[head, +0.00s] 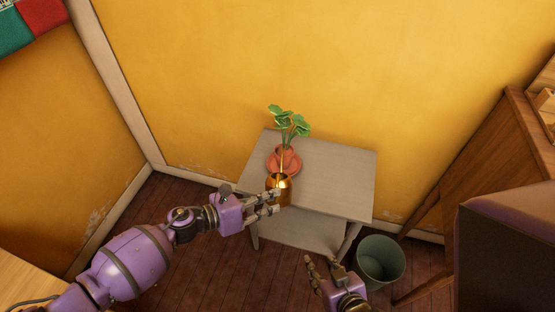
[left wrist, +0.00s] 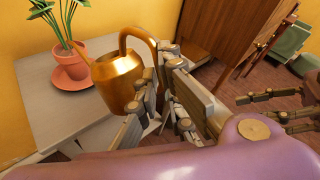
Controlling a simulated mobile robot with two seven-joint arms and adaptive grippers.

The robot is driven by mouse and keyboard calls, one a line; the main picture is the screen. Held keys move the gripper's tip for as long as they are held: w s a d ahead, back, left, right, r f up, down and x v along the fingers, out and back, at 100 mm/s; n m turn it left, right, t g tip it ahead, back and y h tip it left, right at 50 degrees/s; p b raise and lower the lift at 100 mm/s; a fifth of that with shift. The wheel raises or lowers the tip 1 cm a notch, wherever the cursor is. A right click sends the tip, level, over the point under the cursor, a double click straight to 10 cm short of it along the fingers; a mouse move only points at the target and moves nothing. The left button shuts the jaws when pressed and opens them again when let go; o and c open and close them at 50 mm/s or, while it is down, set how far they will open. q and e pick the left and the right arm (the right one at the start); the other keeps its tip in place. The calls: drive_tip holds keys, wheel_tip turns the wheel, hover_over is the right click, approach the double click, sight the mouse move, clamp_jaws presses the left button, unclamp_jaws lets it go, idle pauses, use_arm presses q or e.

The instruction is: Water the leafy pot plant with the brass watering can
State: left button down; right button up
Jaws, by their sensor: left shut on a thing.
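The brass watering can (head: 284,183) is at the front left of the small grey table, and its spout points toward the plant. It also shows in the left wrist view (left wrist: 121,79), roughly upright. The leafy pot plant (head: 290,124) stands behind it in a terracotta pot on a saucer; the pot also shows in the left wrist view (left wrist: 71,62). My left gripper (head: 270,203) is shut on the watering can at its near side. I cannot tell whether the can's base touches the table. My right gripper (head: 326,271) is open and empty, in front of the table.
The grey table (head: 340,180) is bare on its right side, with a lower shelf beneath. A grey-green bin (head: 381,262) stands on the floor at its right. Wooden furniture (head: 480,150) is further right. A yellow wall is behind the table.

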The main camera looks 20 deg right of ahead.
use_arm(q)
drive_tip(key=shift+r, duration=0.15)
use_arm(e)
drive_tip(key=shift+w+r, duration=0.1)
idle(0.3)
use_arm(q)
drive_tip(key=shift+w+d+r+p, duration=0.15)
drive_tip(key=shift+w+r+p, duration=0.1)
drive_tip(key=shift+r+p, duration=0.4)
use_arm(e)
drive_tip(key=shift+w+r+t, duration=0.4)
drive_tip(key=shift+w+r, duration=0.5)
drive_tip(key=shift+r, duration=0.3)
